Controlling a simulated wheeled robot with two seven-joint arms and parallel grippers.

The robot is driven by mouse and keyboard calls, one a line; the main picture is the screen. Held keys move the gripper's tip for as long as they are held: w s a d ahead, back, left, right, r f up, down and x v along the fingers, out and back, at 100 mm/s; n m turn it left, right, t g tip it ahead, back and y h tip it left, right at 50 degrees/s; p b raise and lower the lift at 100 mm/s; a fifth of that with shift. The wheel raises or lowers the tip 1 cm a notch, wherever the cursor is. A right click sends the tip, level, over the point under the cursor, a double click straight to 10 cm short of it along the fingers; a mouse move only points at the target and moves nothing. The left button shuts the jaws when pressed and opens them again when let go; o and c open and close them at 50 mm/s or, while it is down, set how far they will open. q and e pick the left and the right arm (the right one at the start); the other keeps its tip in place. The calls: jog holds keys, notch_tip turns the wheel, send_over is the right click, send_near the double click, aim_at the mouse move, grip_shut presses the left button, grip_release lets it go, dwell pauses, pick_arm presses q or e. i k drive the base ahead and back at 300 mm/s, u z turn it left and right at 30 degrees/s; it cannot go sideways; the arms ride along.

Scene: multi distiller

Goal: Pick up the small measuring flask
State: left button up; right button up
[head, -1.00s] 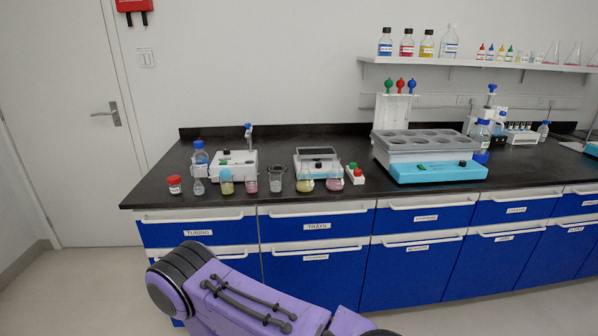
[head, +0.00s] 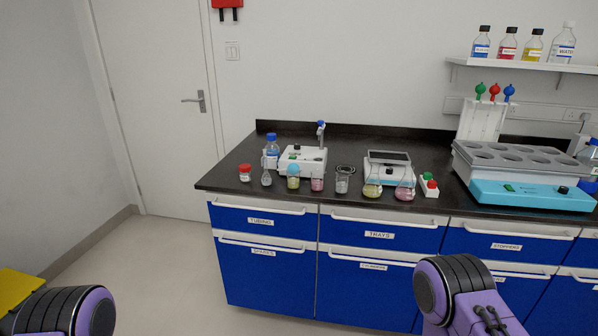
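A small clear flask with a narrow neck (head: 266,176), which looks like the measuring flask, stands upright near the front left of the dark bench top (head: 225,180). It is between a red-capped jar (head: 245,173) and a beaker with yellowish contents and a blue top (head: 293,178). A blue-capped bottle (head: 271,150) stands just behind it. Neither of my grippers is in view; only purple and black arm parts show at the lower left and lower right, well apart from the flask.
A pink beaker (head: 317,181), a grey beaker (head: 342,181), and two round flasks with yellow (head: 372,186) and pink (head: 404,190) liquid continue the front row. White devices (head: 303,160) stand behind. Blue drawers (head: 262,222) front the bench. The floor at left is clear.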

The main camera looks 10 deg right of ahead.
aim_at(267, 181)
jog(key=u, duration=1.2)
jog(key=i, duration=2.3)
jog(key=z, duration=2.05)
